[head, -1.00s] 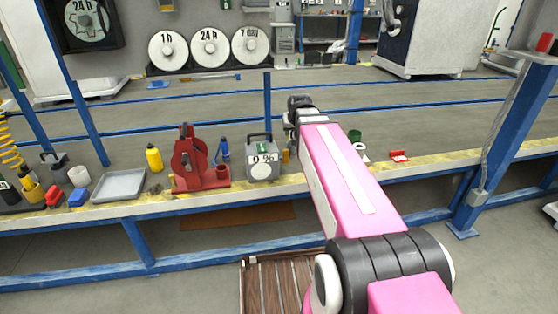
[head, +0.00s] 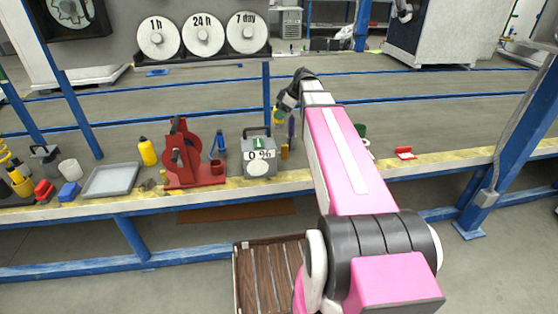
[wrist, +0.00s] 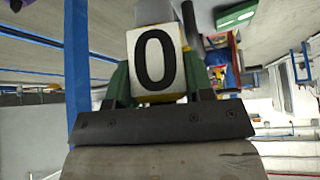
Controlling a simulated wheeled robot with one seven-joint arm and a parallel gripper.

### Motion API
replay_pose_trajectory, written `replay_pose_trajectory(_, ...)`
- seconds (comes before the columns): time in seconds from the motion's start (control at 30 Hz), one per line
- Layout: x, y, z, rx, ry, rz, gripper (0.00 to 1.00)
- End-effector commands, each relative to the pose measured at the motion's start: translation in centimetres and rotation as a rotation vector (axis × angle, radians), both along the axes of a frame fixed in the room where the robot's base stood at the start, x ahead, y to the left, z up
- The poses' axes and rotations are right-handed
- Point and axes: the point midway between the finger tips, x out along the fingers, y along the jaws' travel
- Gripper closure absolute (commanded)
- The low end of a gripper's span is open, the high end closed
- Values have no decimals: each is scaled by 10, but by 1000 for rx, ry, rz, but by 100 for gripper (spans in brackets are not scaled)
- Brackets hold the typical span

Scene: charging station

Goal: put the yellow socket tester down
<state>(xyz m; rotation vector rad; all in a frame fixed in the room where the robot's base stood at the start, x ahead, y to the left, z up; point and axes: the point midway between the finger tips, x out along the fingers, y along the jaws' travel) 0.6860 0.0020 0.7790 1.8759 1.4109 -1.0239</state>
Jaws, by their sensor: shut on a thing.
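The yellow socket tester (wrist: 155,62) is between the green fingers of my gripper (wrist: 158,90) in the wrist view. Its white face with a black 0 is toward the camera, and yellow shows along its edges. In the head view my gripper (head: 282,109) is above the back of the bench (head: 325,175), just right of the grey meter box. A small yellow part of the tester (head: 276,118) shows at its tip. The gripper is shut on the tester. The tester's far side is hidden.
A red stand (head: 190,160), a grey tray (head: 112,180) and a yellow bottle (head: 147,151) are to the left. A red item (head: 405,153) lies right, with bare bench beyond.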

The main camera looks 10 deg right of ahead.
Motion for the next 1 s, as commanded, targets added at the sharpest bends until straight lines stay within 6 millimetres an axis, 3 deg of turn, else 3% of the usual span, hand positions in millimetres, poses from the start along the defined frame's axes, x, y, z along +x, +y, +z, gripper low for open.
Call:
replay_pose_trajectory(0.2,6,-2,8,-1,-1,242,79)
replay_pose_trajectory(0.37,4,-2,-2,-1,0,287,79)
replay_pose_trajectory(0.8,4,-2,-91,-2,1,283,79)
replay_pose_trajectory(1.0,4,-2,-122,-2,0,283,79)
